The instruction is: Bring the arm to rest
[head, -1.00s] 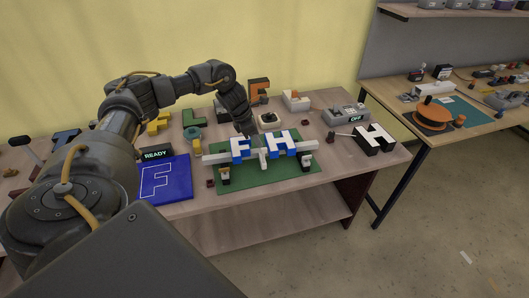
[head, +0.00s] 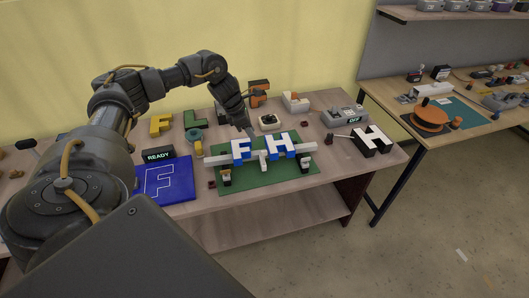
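My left gripper (head: 246,128) hangs at the end of my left arm, pointing down just behind the blue-and-white letter F (head: 241,148). Its fingers are dark and small, so I cannot tell if they are open or shut, or whether they touch the F. The F stands beside a blue-and-white letter H (head: 281,146) on a white bar (head: 308,147) over a green mat (head: 262,180). My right gripper is out of view.
A black-and-white H block (head: 372,140) and a grey box reading OFF (head: 345,118) stand at right. A second table (head: 470,125) stands further right.

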